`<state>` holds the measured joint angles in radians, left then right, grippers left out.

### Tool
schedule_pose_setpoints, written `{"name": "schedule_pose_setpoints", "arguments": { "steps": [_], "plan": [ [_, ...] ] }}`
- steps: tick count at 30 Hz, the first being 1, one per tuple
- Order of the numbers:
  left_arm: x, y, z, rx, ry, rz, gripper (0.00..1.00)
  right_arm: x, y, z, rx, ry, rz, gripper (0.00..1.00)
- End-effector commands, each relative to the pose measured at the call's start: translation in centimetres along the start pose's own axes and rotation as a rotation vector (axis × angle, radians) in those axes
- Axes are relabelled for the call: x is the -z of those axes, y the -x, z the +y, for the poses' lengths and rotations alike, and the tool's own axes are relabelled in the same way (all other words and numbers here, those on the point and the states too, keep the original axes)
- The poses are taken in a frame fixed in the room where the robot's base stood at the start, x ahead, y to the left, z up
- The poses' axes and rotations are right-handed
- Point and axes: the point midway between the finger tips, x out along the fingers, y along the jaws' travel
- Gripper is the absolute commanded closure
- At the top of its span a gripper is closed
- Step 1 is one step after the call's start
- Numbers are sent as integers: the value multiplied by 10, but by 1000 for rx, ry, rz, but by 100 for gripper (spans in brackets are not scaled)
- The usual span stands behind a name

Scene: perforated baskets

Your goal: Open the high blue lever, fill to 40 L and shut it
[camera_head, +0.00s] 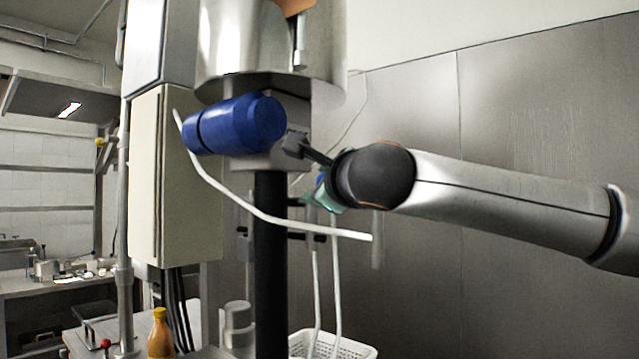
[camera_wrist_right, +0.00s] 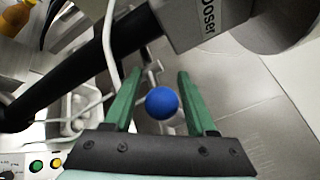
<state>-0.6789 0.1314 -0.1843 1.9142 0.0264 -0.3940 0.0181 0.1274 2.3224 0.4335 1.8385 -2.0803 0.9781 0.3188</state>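A round blue knob (camera_wrist_right: 162,103), which looks like the end of the blue lever, sits between the green fingers of my right gripper (camera_wrist_right: 157,95) in the right wrist view. The fingers are apart, with a small gap on each side of the knob. In the head view my right gripper (camera_head: 318,192) is below and right of the blue motor housing (camera_head: 235,125), mostly hidden behind my own wrist. The knob is hardly visible there. A steel vessel (camera_head: 270,45) stands above the motor. No litre reading is legible. My left gripper is not in view.
A bent white pipe (camera_head: 270,218) runs in front of the black column (camera_head: 270,265). A white perforated basket (camera_head: 362,349) stands below. An orange bottle (camera_head: 160,335) is at lower left. A beige cabinet (camera_head: 175,175) is left of the column. The steel wall is behind my right arm.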

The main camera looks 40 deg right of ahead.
Motion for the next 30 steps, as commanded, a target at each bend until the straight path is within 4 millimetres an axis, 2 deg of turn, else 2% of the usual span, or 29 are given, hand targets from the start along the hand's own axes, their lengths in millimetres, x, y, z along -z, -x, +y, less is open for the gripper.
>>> {"name": "schedule_pose_setpoints", "arguments": {
  "steps": [3, 10, 14, 17, 24, 30],
  "plan": [
    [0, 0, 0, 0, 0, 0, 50, 0, 0, 0, 0, 0, -1, 32],
    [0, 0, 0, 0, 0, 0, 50, 0, 1, -1, 1, -1, -2, 32],
    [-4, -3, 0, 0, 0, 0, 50, 0, 10, 0, 3, -1, -4, 32],
    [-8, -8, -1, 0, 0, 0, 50, 1, 28, 1, 4, -1, -6, 32],
    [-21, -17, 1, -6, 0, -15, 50, 1, 81, 1, 6, -1, -6, 32],
    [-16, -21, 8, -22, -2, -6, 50, 0, 113, 0, 4, -1, -4, 32]
  ]
}}
